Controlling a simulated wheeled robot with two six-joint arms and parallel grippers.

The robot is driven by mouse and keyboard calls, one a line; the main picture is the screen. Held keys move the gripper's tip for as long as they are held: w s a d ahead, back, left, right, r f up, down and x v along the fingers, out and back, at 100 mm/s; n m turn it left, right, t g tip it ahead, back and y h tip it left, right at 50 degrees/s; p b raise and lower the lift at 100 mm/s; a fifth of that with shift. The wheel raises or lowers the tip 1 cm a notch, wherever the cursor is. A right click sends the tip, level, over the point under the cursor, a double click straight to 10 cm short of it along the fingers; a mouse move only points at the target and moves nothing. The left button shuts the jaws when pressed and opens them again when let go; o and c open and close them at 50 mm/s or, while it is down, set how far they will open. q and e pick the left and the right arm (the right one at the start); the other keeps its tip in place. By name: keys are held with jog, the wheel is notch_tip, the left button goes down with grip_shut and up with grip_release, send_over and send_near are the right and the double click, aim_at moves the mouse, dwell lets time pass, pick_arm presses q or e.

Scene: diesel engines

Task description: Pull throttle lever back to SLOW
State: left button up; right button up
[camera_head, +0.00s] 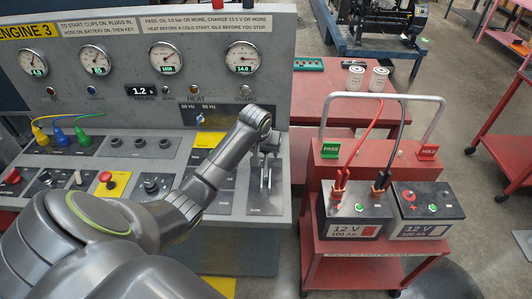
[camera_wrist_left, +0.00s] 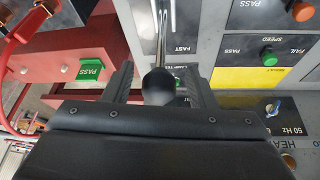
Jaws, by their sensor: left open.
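The throttle panel (camera_head: 264,198) is a grey plate on the right end of the console, with a slot and a label at its near edge that seems to read SLOW. My left gripper (camera_head: 264,158) is over the far part of this panel, pointing down. In the left wrist view, the lever's round black knob (camera_wrist_left: 158,86) sits between the two open fingers of the gripper (camera_wrist_left: 160,88). Its metal shaft (camera_wrist_left: 166,35) runs up the picture beside a FAST label (camera_wrist_left: 185,48). I cannot tell whether either finger touches the knob. My right gripper is out of view.
The engine console (camera_head: 140,143) carries gauges, buttons and coloured plugs. A red cart (camera_head: 365,268) with two batteries (camera_head: 428,208) and a tall grey handle stands close on the right. A red table (camera_head: 320,92) with two white canisters is behind it. Grey floor shows farther right.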

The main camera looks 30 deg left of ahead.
aim_at(266, 154)
pick_arm(q)
jog(key=shift+p+x, duration=0.3)
jog(key=shift+x, duration=1.6)
jog(key=shift+c, duration=0.4)
grip_shut()
